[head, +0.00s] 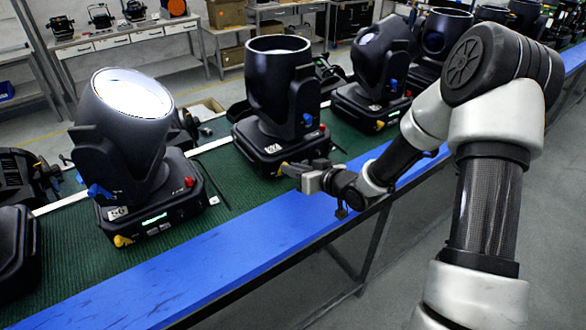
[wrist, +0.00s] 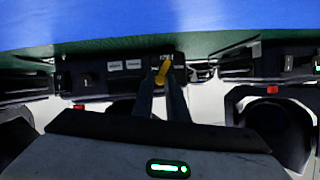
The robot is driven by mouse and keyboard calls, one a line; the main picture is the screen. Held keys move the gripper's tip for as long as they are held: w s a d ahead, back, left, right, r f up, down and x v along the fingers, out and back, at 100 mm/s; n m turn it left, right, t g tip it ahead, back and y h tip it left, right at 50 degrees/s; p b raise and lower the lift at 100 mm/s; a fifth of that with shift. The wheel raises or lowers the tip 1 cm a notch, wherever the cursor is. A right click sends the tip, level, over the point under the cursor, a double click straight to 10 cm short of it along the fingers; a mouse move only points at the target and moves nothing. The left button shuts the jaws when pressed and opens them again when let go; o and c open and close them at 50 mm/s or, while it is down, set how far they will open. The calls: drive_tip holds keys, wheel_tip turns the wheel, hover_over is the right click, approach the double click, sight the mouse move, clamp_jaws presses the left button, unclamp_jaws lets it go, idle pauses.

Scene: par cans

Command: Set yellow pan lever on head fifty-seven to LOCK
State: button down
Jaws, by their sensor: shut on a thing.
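A black moving head (head: 278,95) stands on the green mat, with a white number tag (head: 272,149) on its base too small to read surely. My gripper (head: 291,169) is at the front corner of this base. In the wrist view my gripper (wrist: 162,82) has its two fingers close together around the yellow pan lever (wrist: 162,72), shut on it. The lever's tip shows above the fingertips, angled up to the right. The fingers hide its lower part, and I cannot tell which lock mark it points at.
A nearer head (head: 125,130) stands to the left, with its own yellow lever (head: 123,240). Another head (head: 375,75) stands to the right. The blue bench edge (head: 210,265) runs along the front. The floor in front of the bench is clear.

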drive_tip(key=shift+r, duration=0.1)
drive_tip(key=c, duration=1.7)
unclamp_jaws()
drive_tip(key=shift+c, duration=0.2)
drive_tip(key=v, duration=1.7)
drive_tip(key=shift+p, duration=0.3)
drive_tip(key=shift+d, duration=0.2)
